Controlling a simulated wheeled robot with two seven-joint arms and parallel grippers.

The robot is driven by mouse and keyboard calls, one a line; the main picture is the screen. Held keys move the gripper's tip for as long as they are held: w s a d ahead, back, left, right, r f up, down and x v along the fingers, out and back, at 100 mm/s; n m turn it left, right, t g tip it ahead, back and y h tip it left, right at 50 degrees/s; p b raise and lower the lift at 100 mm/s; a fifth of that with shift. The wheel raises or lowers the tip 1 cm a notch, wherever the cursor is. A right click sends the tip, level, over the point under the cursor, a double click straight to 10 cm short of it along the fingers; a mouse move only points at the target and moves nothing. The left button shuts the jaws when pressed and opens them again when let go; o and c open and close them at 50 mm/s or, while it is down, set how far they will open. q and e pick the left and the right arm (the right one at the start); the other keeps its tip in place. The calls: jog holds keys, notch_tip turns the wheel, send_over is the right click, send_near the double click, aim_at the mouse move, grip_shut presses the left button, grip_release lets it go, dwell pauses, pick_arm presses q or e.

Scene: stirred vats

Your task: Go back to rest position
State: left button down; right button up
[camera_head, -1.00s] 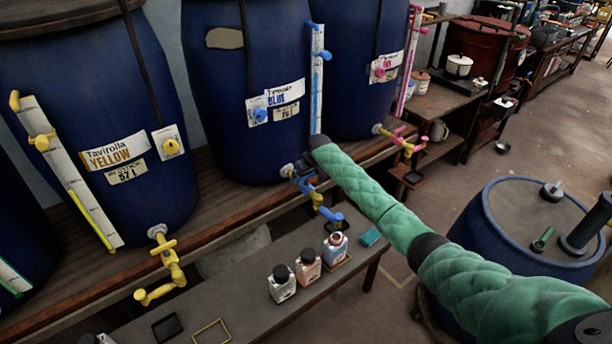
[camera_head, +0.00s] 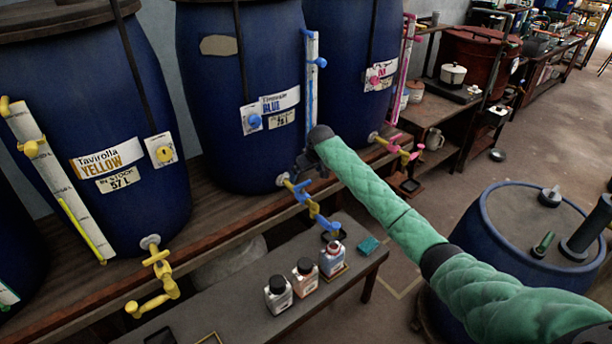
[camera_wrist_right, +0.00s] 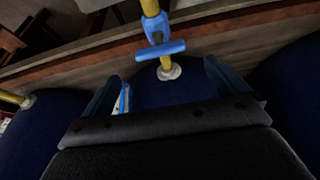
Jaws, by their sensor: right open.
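My right arm, in a green quilted sleeve, reaches from the lower right in the head view. Its small dark right gripper (camera_head: 306,163) is just above the blue vat's tap (camera_head: 305,196), which has a yellow body and blue handle and spout. In the right wrist view the right gripper (camera_wrist_right: 162,88) has its blue fingers spread with nothing between them. The tap's blue handle (camera_wrist_right: 161,50) lies just beyond the fingers, apart from them. The blue vat (camera_head: 240,130) stands behind. My left gripper is not in view.
The yellow vat (camera_head: 95,130) with its yellow tap (camera_head: 157,280) stands left. A pink tap (camera_head: 398,148) is right of the gripper. A blue drum (camera_head: 475,245) stands right.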

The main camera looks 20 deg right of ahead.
jog(key=s+a+f, duration=0.4)
jog(key=s, duration=0.6)
jog(key=s+a+f, duration=0.3)
jog(key=s+f, duration=0.2)
jog(key=s, duration=0.4)
jog(key=s+a+f, duration=0.4)
jog(key=s, duration=0.6)
jog(key=s+d+r+m+h, duration=0.1)
jog(key=s+d+r, duration=0.15)
jog(key=s, duration=1.25)
jog(key=s+d+r+m, duration=0.1)
jog(key=s+r, duration=0.2)
jog(key=s, duration=1.3)
notch_tip(320, 180, down, 25)
jog(key=w+a+g, duration=0.2)
jog(key=s+f, duration=0.3)
jog(key=f, duration=0.7)
jog(key=s+f, duration=0.4)
jog(key=f, duration=0.6)
jog(key=shift+s+a+g, duration=0.2)
jog(key=shift+g, duration=0.2)
